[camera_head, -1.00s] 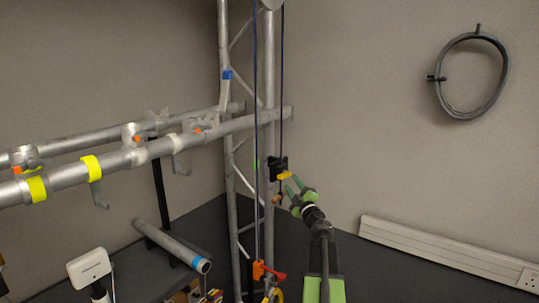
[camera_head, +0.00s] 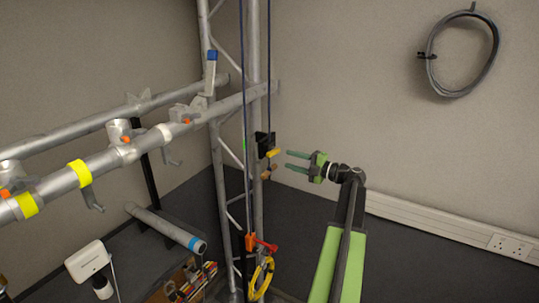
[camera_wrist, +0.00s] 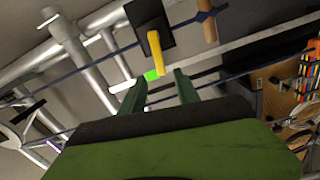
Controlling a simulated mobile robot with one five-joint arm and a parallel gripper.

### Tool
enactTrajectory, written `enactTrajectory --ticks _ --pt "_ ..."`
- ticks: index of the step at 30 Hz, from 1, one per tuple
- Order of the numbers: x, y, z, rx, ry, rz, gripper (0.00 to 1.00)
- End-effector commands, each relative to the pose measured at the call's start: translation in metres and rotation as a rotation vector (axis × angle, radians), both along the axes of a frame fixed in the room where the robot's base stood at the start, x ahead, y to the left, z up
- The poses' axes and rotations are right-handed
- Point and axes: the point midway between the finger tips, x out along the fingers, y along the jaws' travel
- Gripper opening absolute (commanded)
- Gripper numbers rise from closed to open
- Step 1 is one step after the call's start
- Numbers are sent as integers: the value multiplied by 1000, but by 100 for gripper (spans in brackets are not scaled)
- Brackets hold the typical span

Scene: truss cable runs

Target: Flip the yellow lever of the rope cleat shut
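The rope cleat (camera_head: 263,140) is a black block on the upright truss, with a dark rope running through it. Its yellow lever (camera_head: 273,153) sticks out from the block toward my gripper. In the wrist view the black cleat (camera_wrist: 150,18) is at the top, and the yellow lever (camera_wrist: 155,54) points down from it, just ahead of the fingertips. My gripper (camera_head: 287,160) is open and empty to the right of the lever, with a small gap. Its two green fingers also show apart in the wrist view (camera_wrist: 160,85).
A brown wooden peg (camera_head: 268,173) sits just below the lever. A red-orange cleat (camera_head: 252,242) with a red lever is lower on the truss, above a yellow rope coil (camera_head: 261,278). Horizontal truss tubes (camera_head: 110,150) extend left. The space right of my arm is clear.

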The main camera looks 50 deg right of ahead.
Motion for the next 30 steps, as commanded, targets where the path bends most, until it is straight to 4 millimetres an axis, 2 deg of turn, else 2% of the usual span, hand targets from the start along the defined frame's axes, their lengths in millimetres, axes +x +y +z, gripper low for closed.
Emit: enactTrajectory --ticks 1,6,12,16,24,30 --pt "15 4 0 0 -1 5 38" --pt "56 14 0 0 -1 5 38" --pt "86 22 0 0 0 3 38" --pt "94 25 0 0 0 3 38" --pt "96 25 0 0 0 3 37" --pt "95 25 0 0 0 3 11"
